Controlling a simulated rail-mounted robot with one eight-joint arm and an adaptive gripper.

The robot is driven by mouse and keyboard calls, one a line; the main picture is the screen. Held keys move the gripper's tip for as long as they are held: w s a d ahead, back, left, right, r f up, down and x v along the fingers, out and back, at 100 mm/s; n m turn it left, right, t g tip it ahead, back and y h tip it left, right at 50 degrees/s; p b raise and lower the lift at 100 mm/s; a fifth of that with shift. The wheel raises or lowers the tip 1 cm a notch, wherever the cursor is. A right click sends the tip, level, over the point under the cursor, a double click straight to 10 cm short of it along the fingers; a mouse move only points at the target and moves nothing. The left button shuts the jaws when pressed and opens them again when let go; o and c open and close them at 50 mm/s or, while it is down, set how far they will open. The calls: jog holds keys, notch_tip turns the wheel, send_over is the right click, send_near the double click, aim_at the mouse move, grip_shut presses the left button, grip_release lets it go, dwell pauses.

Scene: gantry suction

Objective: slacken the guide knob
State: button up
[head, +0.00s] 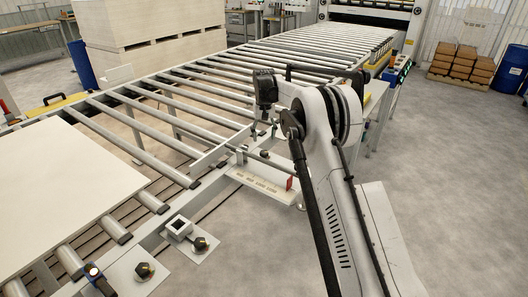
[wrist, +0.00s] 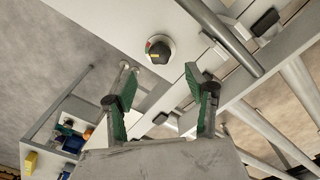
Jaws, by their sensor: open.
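A round knob (wrist: 160,50), dark with small red and yellow marks on a pale round base, sits on a white plate (wrist: 110,22) in the wrist view. My gripper (wrist: 160,84) is open and empty, its green-padded fingers apart below the knob in the picture and not touching it. In the head view my gripper (head: 264,130) hangs beside the conveyor, small and dark. Dark knobs also show there: one near my gripper (head: 264,154), one by a square bracket (head: 200,243), and one at the front (head: 145,270). I cannot tell which matches the wrist view's knob.
The roller conveyor (head: 150,127) runs back from the left, with a large pale board (head: 60,190) on it. A small red part (head: 290,184) stands on the plate near my gripper. A blue barrel (head: 512,68) and stacked brown goods (head: 460,68) are far right. The right floor is clear.

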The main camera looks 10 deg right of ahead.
aim_at(264, 152)
notch_tip(264, 152, down, 8)
dwell(0.4)
jog(key=shift+c, duration=0.5)
jog(key=c, duration=1)
jog(key=shift+c, duration=0.2)
jog(key=shift+n+b, duration=0.35)
jog(key=shift+n, duration=0.05)
jog(key=n+b, duration=0.1)
jog(key=n, duration=0.1)
jog(key=shift+n, duration=0.4)
jog(key=shift+n+b, duration=0.9)
jog(key=shift+n, duration=0.9)
